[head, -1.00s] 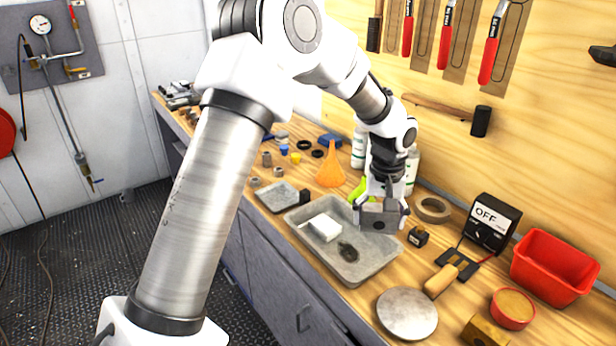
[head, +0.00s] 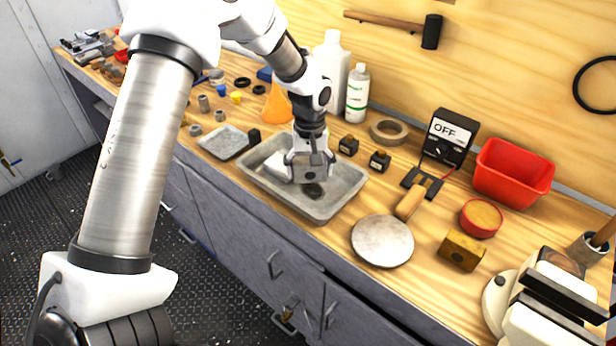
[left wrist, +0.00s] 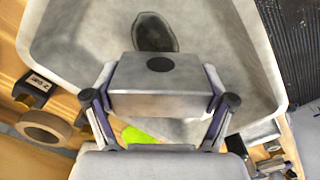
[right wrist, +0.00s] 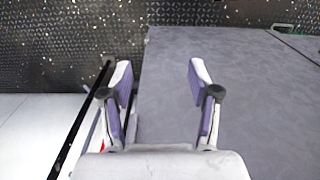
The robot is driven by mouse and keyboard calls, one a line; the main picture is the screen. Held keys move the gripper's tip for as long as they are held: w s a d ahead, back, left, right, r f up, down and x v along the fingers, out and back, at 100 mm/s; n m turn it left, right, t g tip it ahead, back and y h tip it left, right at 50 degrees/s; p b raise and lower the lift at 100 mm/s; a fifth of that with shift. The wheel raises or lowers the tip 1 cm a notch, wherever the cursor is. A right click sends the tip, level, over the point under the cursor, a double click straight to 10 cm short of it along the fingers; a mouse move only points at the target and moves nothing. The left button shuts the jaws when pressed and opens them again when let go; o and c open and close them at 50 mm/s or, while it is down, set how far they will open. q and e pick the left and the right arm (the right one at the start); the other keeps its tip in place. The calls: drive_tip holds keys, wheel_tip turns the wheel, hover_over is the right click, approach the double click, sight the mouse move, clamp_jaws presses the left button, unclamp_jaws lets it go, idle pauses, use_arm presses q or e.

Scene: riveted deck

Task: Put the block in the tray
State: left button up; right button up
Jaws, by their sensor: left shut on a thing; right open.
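The grey metal block (head: 311,174) has a dark round spot on its face. My left gripper (head: 308,160) is shut on it, with a finger on each end in the left wrist view (left wrist: 160,92). The block is over the grey shallow tray (head: 345,198), within its rim in the head view. I cannot tell whether it touches the tray floor.
A smaller tray (head: 222,141) and a black block (head: 254,136) stand left of the tray. White bottles (head: 357,92) and a tape roll (head: 388,131) are behind it. A round metal plate (head: 382,241) is to the right, with a red bin (head: 512,172) farther off.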

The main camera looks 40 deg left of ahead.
sight(310, 179)
use_arm(q)
drive_tip(key=shift+s+d+f, duration=0.1)
drive_tip(key=shift+d+f, duration=0.05)
drive_tip(key=shift+f, duration=1.25)
drive_tip(key=o, duration=1.6)
drive_tip(key=shift+f, duration=0.1)
drive_tip(key=shift+c, duration=0.2)
wheel_tip(310, 179, up, 12)
drive_tip(key=shift+r+b, duration=0.15)
drive_tip(key=shift+b, duration=0.35)
